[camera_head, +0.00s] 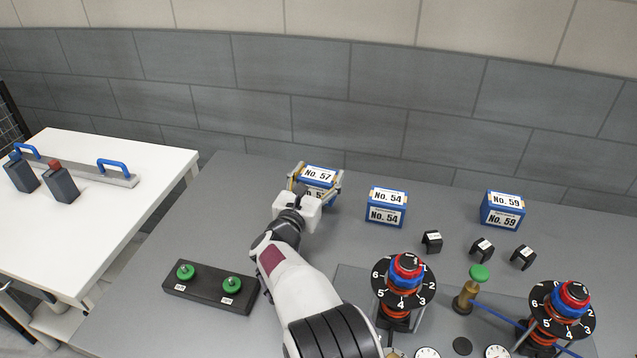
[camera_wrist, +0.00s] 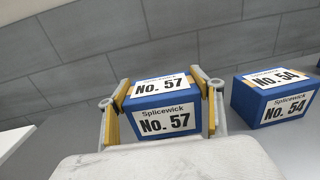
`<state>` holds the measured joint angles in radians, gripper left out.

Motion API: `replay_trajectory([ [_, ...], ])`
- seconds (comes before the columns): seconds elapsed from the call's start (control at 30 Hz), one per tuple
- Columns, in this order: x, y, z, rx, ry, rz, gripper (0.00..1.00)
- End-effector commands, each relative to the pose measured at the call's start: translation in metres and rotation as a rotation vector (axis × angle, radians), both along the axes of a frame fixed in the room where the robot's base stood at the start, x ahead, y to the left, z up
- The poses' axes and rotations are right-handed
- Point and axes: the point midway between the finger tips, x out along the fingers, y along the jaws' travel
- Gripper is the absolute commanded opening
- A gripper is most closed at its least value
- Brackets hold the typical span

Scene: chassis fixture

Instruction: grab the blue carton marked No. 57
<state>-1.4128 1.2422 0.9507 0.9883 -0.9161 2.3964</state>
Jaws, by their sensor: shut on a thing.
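The blue carton marked No. 57 (camera_head: 319,174) is at the back of the grey table, left of the other cartons. It fills the middle of the wrist view (camera_wrist: 163,106), with white labels on its top and front. My gripper (camera_head: 315,184) is shut on it, one finger on each side. In the wrist view my gripper (camera_wrist: 162,112) has its yellow-padded fingers against the carton's left and right sides. The carton looks upright. Its underside is hidden, so I cannot tell whether it touches the table.
Blue cartons No. 54 (camera_head: 386,207) and No. 59 (camera_head: 502,210) stand to the right, No. 54 being nearest. Small black blocks (camera_head: 432,241), dial posts (camera_head: 404,285) and a black bar with green knobs (camera_head: 210,290) are nearer the front. A wall (camera_head: 420,120) rises behind.

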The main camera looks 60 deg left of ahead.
Motion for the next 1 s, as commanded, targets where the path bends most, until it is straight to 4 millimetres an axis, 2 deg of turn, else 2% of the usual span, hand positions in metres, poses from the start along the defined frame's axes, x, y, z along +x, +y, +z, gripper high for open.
replay_trajectory([
  [0.03, 0.0, 0.0, 0.01, 0.005, -0.001, 0.0, 0.37],
  [0.2, 0.0, 0.0, 0.035, 0.003, -0.001, 0.001, 0.37],
  [0.43, 0.0, 0.0, 0.061, 0.003, -0.002, 0.0, 0.37],
  [0.6, 0.0, 0.0, 0.067, 0.001, -0.002, 0.001, 0.37],
  [1.0, 0.0, 0.0, 0.068, 0.001, -0.002, 0.0, 0.37],
])
